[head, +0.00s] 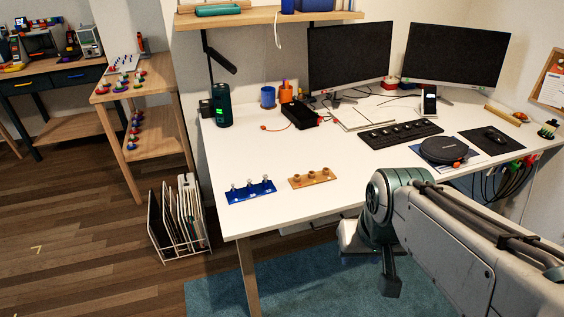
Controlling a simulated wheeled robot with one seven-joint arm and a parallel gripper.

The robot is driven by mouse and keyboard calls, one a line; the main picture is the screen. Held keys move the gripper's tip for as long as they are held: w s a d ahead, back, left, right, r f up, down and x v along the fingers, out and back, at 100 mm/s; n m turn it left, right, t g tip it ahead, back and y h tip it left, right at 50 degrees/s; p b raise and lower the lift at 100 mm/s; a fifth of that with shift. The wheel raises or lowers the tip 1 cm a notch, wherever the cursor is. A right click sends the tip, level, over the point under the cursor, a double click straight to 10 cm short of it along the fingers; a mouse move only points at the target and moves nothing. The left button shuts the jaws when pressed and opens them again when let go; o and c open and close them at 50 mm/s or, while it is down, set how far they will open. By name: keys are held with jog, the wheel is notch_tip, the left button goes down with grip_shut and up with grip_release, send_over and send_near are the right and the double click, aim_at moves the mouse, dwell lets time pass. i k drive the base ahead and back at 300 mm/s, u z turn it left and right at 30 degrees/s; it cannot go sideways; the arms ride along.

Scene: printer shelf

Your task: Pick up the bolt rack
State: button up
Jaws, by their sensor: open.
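The bolt rack (251,192) is a blue block on the white desk, near its front left edge. Several silver bolts stand upright in a row on it. My gripper (370,265) is low in front of the desk's front edge, to the right of the rack and well apart from it. It is open, and I see nothing held in it. Its fingers are small and partly hidden by my own arm.
A wooden rack (312,177) with several brown round pieces lies just right of the bolt rack. The white desk (270,150) is clear around both. A dark green bottle (222,105), keyboard (401,133) and round black device (444,150) stand farther back or right.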

aim_at(313, 177)
jog(key=u, duration=0.1)
jog(key=i, duration=1.05)
jog(key=z, duration=0.1)
